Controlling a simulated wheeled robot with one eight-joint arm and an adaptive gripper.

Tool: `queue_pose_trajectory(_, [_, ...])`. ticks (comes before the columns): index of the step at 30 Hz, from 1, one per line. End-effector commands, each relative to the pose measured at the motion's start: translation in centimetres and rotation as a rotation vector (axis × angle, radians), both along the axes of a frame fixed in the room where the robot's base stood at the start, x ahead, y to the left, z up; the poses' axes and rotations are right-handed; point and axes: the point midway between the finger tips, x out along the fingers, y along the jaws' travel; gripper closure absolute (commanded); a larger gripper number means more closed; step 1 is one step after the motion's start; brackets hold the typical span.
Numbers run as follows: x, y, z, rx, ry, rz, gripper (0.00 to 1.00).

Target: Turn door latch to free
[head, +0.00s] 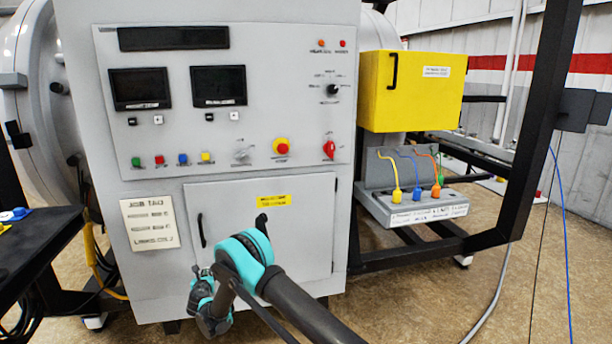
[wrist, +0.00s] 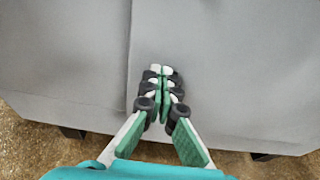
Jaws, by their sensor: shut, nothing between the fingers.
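The grey cabinet door (head: 270,245) is in the lower front of the furnace cabinet. A black upright handle (head: 201,230) is at its left edge. A small black piece (head: 261,223), perhaps a latch, shows just above my arm's teal joint; I cannot tell whether it is on the door. My gripper (wrist: 161,72) is shut and empty in the wrist view, in front of plain grey cabinet metal. No latch or handle shows there. In the head view my arm hangs low before the door, and the fingertips cannot be made out.
A control panel (head: 225,100) with screens and knobs is above the door. A yellow box (head: 410,90) and a grey connector block (head: 415,205) are at the right, beside a black frame post (head: 545,110). A dark table (head: 40,240) stands at left. The round chamber (head: 45,100) is behind.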

Motion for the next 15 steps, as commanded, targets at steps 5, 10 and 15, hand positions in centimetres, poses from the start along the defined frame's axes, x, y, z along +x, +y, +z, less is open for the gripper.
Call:
queue_pose_trajectory(5, [0.02, -0.12, -0.2, 0.0, 0.001, -0.001, 1.0])
queue_pose_trajectory(10, [0.03, -0.19, -0.21, 0.001, 0.002, -0.002, 1.0])
queue_pose_trajectory(15, [0.09, -0.41, -0.16, 0.001, 0.002, -0.002, 1.0])
